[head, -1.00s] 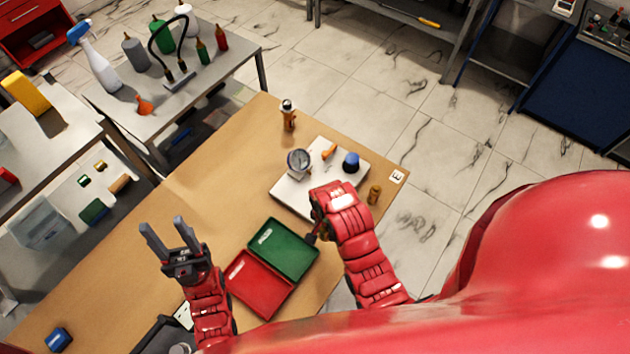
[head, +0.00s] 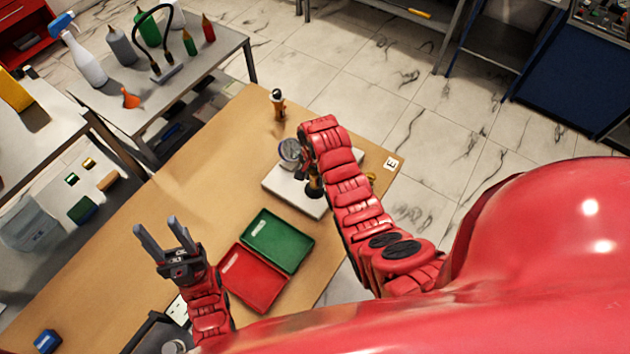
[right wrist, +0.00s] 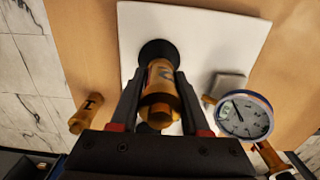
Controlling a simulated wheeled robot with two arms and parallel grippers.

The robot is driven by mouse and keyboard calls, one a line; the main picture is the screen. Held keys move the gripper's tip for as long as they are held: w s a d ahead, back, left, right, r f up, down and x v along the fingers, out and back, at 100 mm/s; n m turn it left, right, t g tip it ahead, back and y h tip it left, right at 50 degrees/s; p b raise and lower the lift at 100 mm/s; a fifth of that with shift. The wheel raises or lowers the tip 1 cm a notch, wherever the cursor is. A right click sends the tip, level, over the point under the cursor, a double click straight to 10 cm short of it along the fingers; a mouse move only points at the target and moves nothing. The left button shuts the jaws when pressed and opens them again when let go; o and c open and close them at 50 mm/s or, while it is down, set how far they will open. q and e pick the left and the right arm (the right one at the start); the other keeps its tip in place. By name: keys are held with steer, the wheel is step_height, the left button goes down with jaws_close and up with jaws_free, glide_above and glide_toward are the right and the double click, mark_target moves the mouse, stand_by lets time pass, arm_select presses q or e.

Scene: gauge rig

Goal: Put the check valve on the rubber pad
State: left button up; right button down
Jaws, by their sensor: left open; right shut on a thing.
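The check valve appears as a brass cylinder with a dark marking (right wrist: 160,82) in the right wrist view. My right gripper (right wrist: 159,95) is shut on it, a finger on each side. Its far end overlaps a round black pad (right wrist: 157,48), seemingly the rubber pad, on the white board. I cannot tell whether they touch. In the head view my right gripper is over the white board (head: 285,190), largely hidden by its own arm. My left gripper (head: 160,237) is open and empty, left of the trays.
A gauge (head: 290,152) stands on the board beside my right gripper; a grey block (right wrist: 228,86) is near it. A brass piece (right wrist: 87,112) stands off the board. Green (head: 278,241) and red (head: 253,278) trays lie nearer me.

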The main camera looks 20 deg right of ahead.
mark_target(315, 183)
steer(key=shift+f+p, duration=0.8)
steer(key=shift+f, duration=0.65)
steer(key=shift+f, duration=0.25)
steer(key=shift+c, duration=1.9)
jaws_free()
steer(key=shift+r, duration=0.1)
